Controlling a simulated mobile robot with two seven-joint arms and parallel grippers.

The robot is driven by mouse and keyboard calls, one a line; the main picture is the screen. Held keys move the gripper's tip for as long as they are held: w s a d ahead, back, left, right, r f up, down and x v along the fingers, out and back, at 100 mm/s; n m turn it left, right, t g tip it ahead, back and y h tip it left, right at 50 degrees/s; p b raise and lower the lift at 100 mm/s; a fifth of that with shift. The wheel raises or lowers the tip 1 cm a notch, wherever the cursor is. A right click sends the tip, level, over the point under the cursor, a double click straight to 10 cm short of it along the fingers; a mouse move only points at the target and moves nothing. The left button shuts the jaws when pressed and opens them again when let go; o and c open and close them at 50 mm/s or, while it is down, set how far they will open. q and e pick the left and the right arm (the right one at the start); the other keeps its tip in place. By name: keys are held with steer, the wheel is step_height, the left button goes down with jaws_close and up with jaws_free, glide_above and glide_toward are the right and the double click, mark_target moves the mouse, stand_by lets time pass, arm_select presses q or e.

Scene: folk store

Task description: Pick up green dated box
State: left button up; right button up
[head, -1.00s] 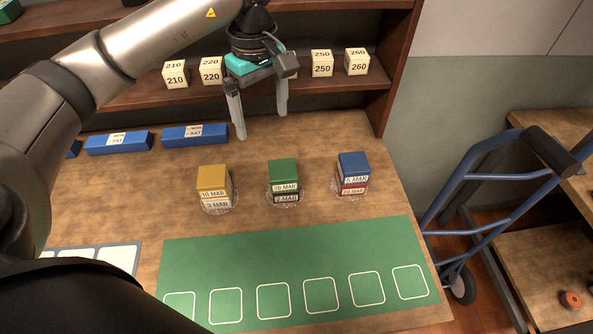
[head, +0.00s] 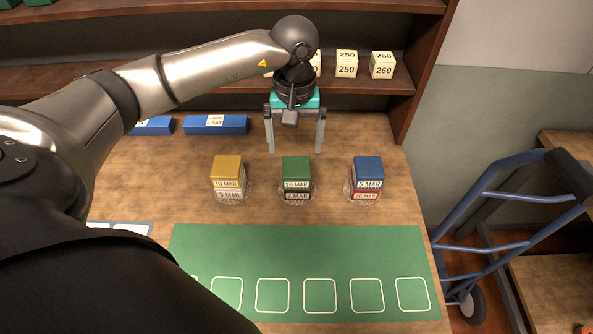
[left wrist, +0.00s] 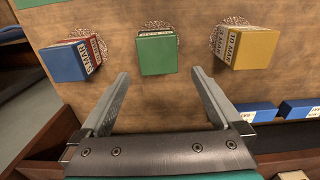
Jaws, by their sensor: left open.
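The green dated box (head: 296,169), labelled 26 MAR, sits on top of another box (head: 297,194) labelled 2 MAR, on a round clear coaster. In the left wrist view the green box (left wrist: 157,54) shows top-on, just beyond the fingertips and between their lines. My left gripper (head: 295,150) is open and empty, fingers pointing down, above and slightly behind the green box. It also shows in the left wrist view (left wrist: 160,78). My right gripper is not in view.
A yellow-topped stack (head: 227,172) stands to the left and a blue-topped stack (head: 368,171) to the right, with gaps between. A green mat (head: 300,250) with white squares lies in front. A shelf (head: 350,88) rises behind. A blue hand truck (head: 500,210) stands at right.

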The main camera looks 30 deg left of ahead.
mark_target(296, 166)
arm_select(q)
steer(key=f, duration=0.3)
steer(key=s+d+f, duration=0.1)
steer(key=f, duration=0.1)
steer(key=shift+f, duration=0.2)
steer(key=shift+w+a+f, duration=0.1)
steer(key=shift+f, duration=0.25)
steer(key=c, duration=1.4)
